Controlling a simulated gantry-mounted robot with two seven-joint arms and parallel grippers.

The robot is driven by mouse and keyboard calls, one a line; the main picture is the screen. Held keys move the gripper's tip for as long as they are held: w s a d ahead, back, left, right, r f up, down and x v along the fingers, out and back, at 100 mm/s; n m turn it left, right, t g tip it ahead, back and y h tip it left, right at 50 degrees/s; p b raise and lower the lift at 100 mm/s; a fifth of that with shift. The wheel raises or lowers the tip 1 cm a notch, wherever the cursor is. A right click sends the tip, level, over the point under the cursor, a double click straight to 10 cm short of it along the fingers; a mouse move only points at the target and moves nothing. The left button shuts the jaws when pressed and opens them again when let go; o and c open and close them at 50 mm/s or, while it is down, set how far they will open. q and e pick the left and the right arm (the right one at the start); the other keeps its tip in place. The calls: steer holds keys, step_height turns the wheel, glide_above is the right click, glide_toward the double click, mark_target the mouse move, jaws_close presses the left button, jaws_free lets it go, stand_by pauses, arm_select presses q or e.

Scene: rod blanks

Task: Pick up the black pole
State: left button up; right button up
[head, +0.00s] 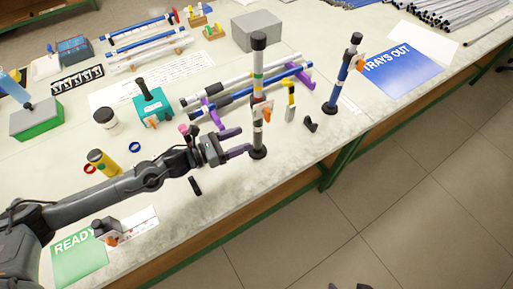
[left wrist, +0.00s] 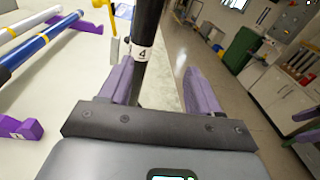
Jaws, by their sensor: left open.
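The black pole (head: 258,88) stands upright near the table's front edge in the head view, with a dark round cap on top, pale and coloured bands and an orange-and-white tag. My left gripper (head: 240,141) is open beside its lower part, its purple fingers reaching toward it. In the left wrist view the pole (left wrist: 147,30) rises between the two spread fingers of the left gripper (left wrist: 162,82), with a white label marked 4. The fingers look apart from it. Purple parts at the right edge of that view may be my right gripper (left wrist: 303,125); its jaws are unclear.
A blue pole (head: 340,80) stands to the right. Blue and white rods (head: 235,90) lie on purple supports behind. A yellow-topped piece (head: 291,102) and a small black piece (head: 311,124) sit between the poles. A teal block (head: 153,106) stands left. The floor lies beyond the front edge.

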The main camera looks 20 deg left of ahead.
mark_target(258, 123)
arm_select(q)
steer(key=shift+m+t, duration=0.3)
steer(key=shift+m, duration=0.2)
steer(key=shift+w+d+r+b, duration=0.1)
steer(key=shift+w+d+b, duration=0.45)
steer(key=shift+w, duration=0.8)
steer(key=shift+w+d+b, duration=0.45)
steer(key=shift+w+d, duration=0.15)
steer(key=shift+w, duration=0.75)
steer(key=shift+w+d+r+b, duration=0.1)
steer(key=shift+w+d+b, duration=0.45)
steer(key=shift+w, duration=0.8)
arm_select(e)
step_height(258, 123, down, 5)
steer(key=shift+r, duration=0.2)
steer(key=shift+s, duration=0.1)
arm_select(q)
jaws_close()
arm_select(e)
steer(key=shift+d, duration=0.1)
